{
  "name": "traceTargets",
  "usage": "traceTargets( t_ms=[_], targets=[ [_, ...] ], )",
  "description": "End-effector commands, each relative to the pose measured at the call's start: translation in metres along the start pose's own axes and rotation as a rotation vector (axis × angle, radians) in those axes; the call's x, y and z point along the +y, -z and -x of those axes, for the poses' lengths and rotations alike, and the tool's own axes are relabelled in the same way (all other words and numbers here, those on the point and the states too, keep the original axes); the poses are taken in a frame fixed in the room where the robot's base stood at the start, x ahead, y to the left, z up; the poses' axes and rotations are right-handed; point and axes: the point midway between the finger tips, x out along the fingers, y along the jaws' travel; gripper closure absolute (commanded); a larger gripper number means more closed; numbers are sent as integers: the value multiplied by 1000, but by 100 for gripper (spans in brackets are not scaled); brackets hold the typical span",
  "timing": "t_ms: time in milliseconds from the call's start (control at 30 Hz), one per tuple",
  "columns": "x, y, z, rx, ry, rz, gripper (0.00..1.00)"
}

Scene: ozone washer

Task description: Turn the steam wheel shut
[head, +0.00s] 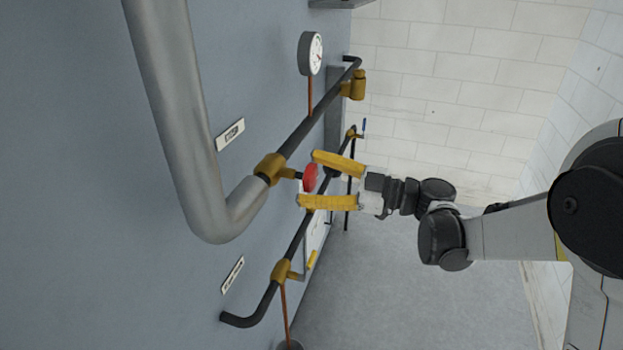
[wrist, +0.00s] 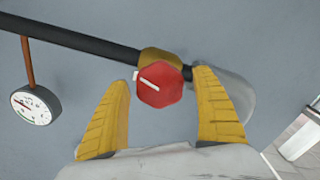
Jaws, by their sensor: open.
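The steam wheel is a small red wheel (head: 310,177) on a brass valve body (head: 270,168) in a dark pipe. In the wrist view the red wheel (wrist: 160,84) faces me and has a white mark on its face. My gripper (head: 306,179) has two yellow fingers, which stand apart. In the wrist view my gripper (wrist: 166,78) has one finger on each side of the wheel. A gap shows between the left finger and the wheel; the right finger is close to it, and I cannot tell whether it touches.
A round gauge (head: 311,54) stands off the pipe near the wheel. A thick grey pipe (head: 180,110) bends close to the valve. A second dark pipe with a brass valve (head: 281,271) runs nearby. A label plate (head: 230,134) is on the grey-blue panel.

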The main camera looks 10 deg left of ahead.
Motion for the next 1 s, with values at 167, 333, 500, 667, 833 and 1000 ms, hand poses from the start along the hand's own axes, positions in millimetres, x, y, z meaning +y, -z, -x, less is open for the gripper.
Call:
traceTargets(
  t_ms=[167,333,500,667,833,1000],
  targets=[
    [0,0,0,0,0,0,23],
    [0,0,0,0,0,0,68],
    [0,0,0,0,0,-1,77],
    [0,0,0,0,0,-21,77],
    [0,0,0,0,0,-88,77],
    [0,-1,0,0,0,-208,77]
  ],
)
